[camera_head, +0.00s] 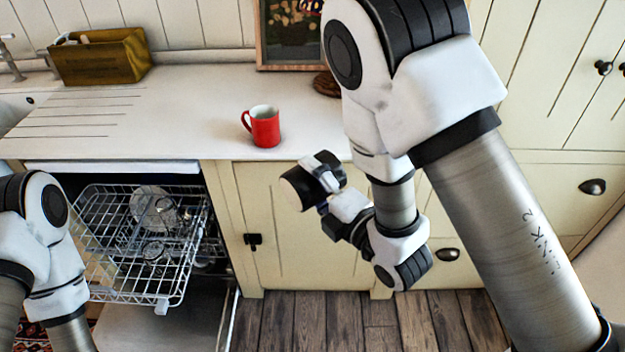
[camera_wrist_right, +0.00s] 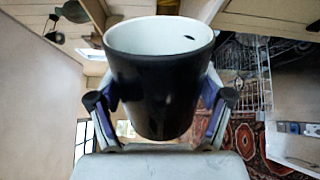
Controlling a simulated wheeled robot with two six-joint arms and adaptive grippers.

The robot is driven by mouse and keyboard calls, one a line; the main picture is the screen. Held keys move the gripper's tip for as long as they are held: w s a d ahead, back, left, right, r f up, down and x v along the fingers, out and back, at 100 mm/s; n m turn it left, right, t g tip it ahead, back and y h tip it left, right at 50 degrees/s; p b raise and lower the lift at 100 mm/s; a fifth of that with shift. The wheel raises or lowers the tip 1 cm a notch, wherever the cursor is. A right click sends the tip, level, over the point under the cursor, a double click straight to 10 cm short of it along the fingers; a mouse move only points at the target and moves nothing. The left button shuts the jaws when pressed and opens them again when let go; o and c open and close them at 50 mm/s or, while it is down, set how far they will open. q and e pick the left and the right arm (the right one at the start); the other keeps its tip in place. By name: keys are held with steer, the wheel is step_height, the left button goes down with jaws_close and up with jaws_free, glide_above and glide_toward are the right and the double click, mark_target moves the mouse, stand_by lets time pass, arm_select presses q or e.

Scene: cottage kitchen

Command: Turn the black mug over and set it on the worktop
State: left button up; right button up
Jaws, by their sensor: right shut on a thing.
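The black mug (camera_head: 306,184) is held in the air in front of the cabinet doors, just off the worktop's front edge. It lies tilted on its side, with a pale end facing left. My right gripper (camera_head: 325,178) is shut on it. In the right wrist view the black mug (camera_wrist_right: 158,95) sits between the two fingers of the right gripper (camera_wrist_right: 160,105), and its white inside shows at the rim. Its handle cannot be made out. The worktop (camera_head: 185,110) is pale. My left arm shows at the left, but its gripper is out of view.
A red mug (camera_head: 265,130) stands upright near the worktop's front edge. A wooden box (camera_head: 100,58) and a picture frame (camera_head: 292,35) stand at the back. The dishwasher is open, with its rack (camera_head: 135,240) pulled out. The worktop left of the red mug is clear.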

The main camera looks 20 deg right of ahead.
steer(key=shift+n, duration=0.9)
steer(key=shift+n, duration=1.2)
steer(key=n, duration=0.3)
steer(key=shift+n, duration=0.7)
